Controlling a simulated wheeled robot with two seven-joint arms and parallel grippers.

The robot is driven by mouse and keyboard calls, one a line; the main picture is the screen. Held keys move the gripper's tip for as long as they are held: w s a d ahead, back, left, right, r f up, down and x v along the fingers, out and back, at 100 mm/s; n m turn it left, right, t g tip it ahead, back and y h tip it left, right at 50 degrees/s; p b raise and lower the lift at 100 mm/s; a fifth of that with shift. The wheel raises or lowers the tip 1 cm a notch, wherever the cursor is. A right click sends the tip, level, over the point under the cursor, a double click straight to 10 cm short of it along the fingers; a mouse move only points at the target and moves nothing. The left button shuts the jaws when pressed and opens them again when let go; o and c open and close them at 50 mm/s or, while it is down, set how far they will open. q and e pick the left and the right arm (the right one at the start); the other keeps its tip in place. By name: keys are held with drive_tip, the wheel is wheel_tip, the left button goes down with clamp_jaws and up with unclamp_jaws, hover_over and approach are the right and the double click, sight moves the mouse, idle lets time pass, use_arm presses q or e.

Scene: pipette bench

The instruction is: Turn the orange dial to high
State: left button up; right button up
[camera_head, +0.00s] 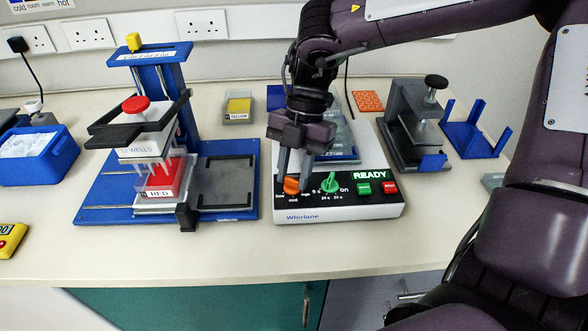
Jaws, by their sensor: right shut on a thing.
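The orange dial (291,185) sits at the left of the black control panel on the front of the white Whirlane machine (338,213). Labels "low", "med" and "high" stand around it. My right gripper (293,180) points down over the dial, with its fingers shut on it and partly hiding it. The exact direction of the dial's pointer is hard to tell. A green dial (330,183) stands just right of it, close to the gripper's fingers. My left gripper is not in view.
A green button (364,189), a red button (390,187) and a lit "READY" sign are on the panel's right. A blue pipetting stand (110,195) stands left of the machine. A grey press (415,130) stands behind right. The bench front is clear.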

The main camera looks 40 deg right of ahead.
drive_tip(key=o, duration=1)
drive_tip(key=v, duration=0.7)
drive_tip(key=shift+w+d+r, duration=0.1)
drive_tip(key=shift+d+r, duration=0.05)
drive_tip(key=shift+r, duration=0.2)
